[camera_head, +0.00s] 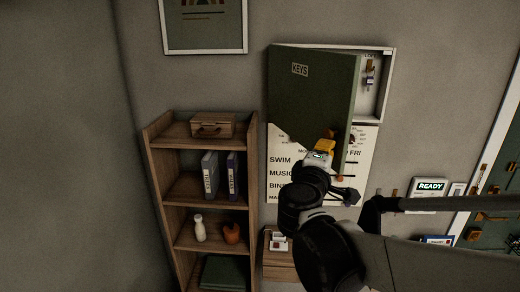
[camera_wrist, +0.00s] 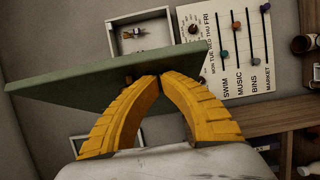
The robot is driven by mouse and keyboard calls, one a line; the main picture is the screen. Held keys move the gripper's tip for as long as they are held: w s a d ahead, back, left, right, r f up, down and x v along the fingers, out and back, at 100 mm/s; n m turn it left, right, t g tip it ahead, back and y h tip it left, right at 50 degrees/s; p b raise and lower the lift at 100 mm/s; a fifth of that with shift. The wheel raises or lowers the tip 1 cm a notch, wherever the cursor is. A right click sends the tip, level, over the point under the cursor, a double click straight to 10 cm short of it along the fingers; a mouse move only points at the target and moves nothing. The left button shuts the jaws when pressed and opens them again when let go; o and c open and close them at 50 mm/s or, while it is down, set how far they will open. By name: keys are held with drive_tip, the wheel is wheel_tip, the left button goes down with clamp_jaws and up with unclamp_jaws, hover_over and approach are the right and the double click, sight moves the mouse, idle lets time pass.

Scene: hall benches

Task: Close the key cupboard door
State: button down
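The key cupboard (camera_head: 388,70) is a white, shallow wall box, and its dark green door (camera_head: 310,85) marked KEYS stands partly open, swung out from the left side. Keys hang inside at the right. In the wrist view the cupboard (camera_wrist: 112,38) is behind the green door (camera_wrist: 85,80), which is seen nearly edge-on. My gripper (camera_head: 328,146) is at the lower right part of the door. In the wrist view its yellow fingers (camera_wrist: 158,77) meet at the tips against or just in front of the door. A small brown piece (camera_wrist: 129,78) shows beside the tips. I see nothing clearly held.
A planner board (camera_head: 285,160) with sliders hangs below the cupboard, partly hidden by my arm. A wooden shelf (camera_head: 162,205) with a case, binders, a white bottle and an orange pot stands left. A READY sign (camera_head: 430,187) and a green board (camera_head: 500,205) are right.

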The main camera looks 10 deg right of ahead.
drive_tip(key=w+d+n+t+y+b, duration=0.15)
drive_tip(key=w+d, duration=0.25)
drive_tip(key=d, duration=0.6)
drive_tip(key=w+d+y+b, duration=0.1)
drive_tip(key=w+d+b, duration=0.15)
drive_tip(key=d, duration=0.85)
drive_tip(key=w+d+n+y, duration=0.2)
drive_tip(key=w+d, duration=0.3)
drive_tip(key=w, duration=0.1)
drive_tip(key=w+d+n+t+y, duration=0.1)
drive_tip(key=w+d+n+y, duration=0.1)
drive_tip(key=w, duration=0.5)
drive_tip(key=w+d+n+t+y+p, duration=0.1)
drive_tip(key=w+d+n+y, duration=0.1)
drive_tip(key=w+d+y, duration=0.2)
drive_tip(key=shift+w+d, duration=0.65)
drive_tip(key=shift+d, duration=0.3)
drive_tip(key=shift+w+d, duration=0.65)
drive_tip(key=shift+d, duration=0.25)
